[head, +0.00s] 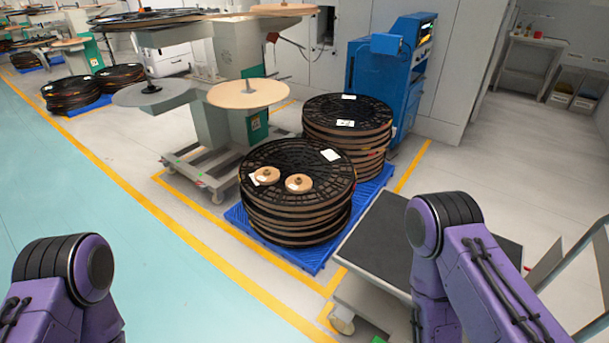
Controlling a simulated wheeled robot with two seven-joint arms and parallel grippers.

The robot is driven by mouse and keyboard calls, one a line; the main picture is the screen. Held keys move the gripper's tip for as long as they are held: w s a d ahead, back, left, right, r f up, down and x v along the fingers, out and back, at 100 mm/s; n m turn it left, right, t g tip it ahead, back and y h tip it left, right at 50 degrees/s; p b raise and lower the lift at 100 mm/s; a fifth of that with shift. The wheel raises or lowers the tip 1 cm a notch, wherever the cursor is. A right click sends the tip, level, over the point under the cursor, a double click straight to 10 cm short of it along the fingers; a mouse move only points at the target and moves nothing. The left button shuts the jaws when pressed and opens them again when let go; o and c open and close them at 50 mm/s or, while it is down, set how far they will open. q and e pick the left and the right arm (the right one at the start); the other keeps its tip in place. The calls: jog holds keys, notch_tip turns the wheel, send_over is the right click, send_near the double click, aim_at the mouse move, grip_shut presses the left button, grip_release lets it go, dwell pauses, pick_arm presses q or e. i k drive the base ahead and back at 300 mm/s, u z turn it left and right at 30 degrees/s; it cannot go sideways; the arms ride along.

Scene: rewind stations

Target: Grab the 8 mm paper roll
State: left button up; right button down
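Two small tan rolls, a left one (265,176) and a right one (299,183), lie on top of the front stack of black reels (296,215). A wide tan paper disc (248,94) lies flat on the green and grey rewind station behind the stack. I cannot read any width mark, so I cannot tell which roll is 8 mm. My purple arms show at the bottom left and bottom right, apart from the rolls. Both grippers are out of the picture.
The stacks stand on a blue pallet (317,263); a second stack (347,125) is behind. A cart with a dark top (380,245) stands right of the pallet, near my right arm. A blue machine (385,75) is at the back. The turquoise floor (90,200) at left is clear.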

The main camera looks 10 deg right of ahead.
aim_at(268, 175)
jog(key=u, duration=0.45)
jog(key=i, duration=1.7)
jog(key=z, duration=0.7)
jog(key=i, duration=0.95)
jog(key=z, duration=0.6)
